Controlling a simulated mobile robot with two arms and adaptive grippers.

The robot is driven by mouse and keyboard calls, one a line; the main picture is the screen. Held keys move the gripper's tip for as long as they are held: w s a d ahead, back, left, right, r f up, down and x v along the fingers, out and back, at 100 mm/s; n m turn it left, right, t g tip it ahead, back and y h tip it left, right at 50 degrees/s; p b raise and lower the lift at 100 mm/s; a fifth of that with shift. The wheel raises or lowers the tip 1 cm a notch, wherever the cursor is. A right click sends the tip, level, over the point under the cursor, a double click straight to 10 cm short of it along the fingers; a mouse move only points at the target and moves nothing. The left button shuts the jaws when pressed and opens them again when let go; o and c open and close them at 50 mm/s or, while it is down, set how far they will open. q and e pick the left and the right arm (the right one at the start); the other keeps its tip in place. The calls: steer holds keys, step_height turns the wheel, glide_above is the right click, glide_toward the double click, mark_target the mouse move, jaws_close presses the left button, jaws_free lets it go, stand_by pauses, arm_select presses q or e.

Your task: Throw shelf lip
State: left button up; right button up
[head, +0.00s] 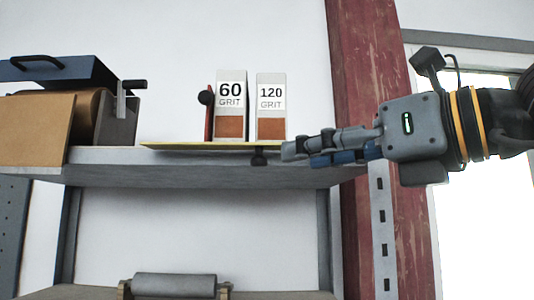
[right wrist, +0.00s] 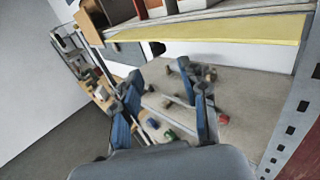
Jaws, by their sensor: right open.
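The shelf lip is a thin yellow strip (head: 195,147) along the front edge of a grey shelf, below two grit boxes. It also shows as a long yellow band (right wrist: 215,34) across the top of the right wrist view. A small black knob (head: 259,158) sits just under its right part in the head view. My right gripper (head: 300,154) comes in from the right, with its fingertips close to the knob and the strip's right end. I cannot tell whether they touch. In the right wrist view its blue fingers (right wrist: 165,108) are apart, with nothing between them. My left gripper is out of view.
Boxes marked 60 grit (head: 231,92) and 120 grit (head: 271,95) stand on the shelf (head: 110,157). A red upright piece with a black knob (head: 206,98) is beside them. Brown and blue items are at left. A red post (head: 365,100) stands at right, behind my wrist.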

mark_target(265, 162)
steer(key=p+x, duration=0.2)
steer(key=x, duration=0.4)
steer(key=shift+w+a, duration=0.2)
steer(key=shift+a, duration=0.05)
steer(key=shift+x, duration=0.8)
steer(key=shift+c, duration=0.3)
jaws_close()
